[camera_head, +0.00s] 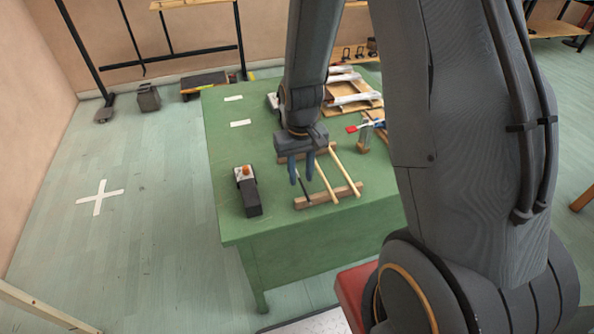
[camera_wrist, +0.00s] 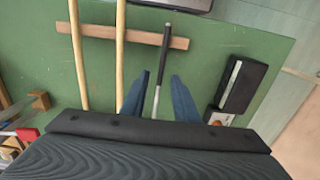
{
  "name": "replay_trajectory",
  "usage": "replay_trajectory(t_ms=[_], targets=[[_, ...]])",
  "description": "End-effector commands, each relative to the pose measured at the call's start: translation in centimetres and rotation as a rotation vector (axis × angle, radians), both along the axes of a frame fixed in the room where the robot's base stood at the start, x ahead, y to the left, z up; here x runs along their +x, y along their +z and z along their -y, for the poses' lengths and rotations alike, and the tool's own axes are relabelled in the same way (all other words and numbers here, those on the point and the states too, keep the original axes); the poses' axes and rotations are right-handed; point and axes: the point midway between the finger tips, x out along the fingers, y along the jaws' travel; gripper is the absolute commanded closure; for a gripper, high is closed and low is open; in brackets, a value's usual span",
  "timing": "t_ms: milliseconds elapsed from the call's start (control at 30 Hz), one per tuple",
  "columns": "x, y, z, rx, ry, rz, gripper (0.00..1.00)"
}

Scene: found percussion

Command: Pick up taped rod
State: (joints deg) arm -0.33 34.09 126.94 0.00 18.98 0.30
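A thin rod, dark at one end and pale metallic at the other, looks like the taped rod (camera_wrist: 163,50). It rests across a wooden bar (camera_wrist: 150,40) on the green table. In the head view its dark end (camera_head: 306,195) shows just below the fingers. My gripper (camera_wrist: 160,76) is open, with its blue fingers on either side of the rod in the wrist view; I cannot tell whether they are at its height. It points down over the table in the head view (camera_head: 301,182). Two pale wooden sticks (camera_head: 325,178) (camera_head: 345,172) lie beside the rod.
A black box with an orange-topped part (camera_head: 250,195) stands left of the rod on the green table (camera_head: 232,222). The table's left edge is clear.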

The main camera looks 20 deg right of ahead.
Motion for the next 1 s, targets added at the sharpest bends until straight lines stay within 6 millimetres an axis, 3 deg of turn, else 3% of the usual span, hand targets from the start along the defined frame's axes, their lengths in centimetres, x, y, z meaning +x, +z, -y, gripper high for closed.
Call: replay_trajectory(t_ms=[33, 200, 667, 867, 1000], targets=[[0.0, 0.0, 0.0, 0.000, 0.000, 0.000, 0.74], [0.0, 0.0, 0.0, 0.000, 0.000, 0.000, 1.00], [0.1, 0.5, 0.0, 0.000, -0.001, 0.002, 1.00], [0.2, 2.3, 0.0, 0.000, -0.001, 0.004, 1.00], [0.2, 4.6, 0.0, 0.000, 0.000, 0.006, 1.00]])
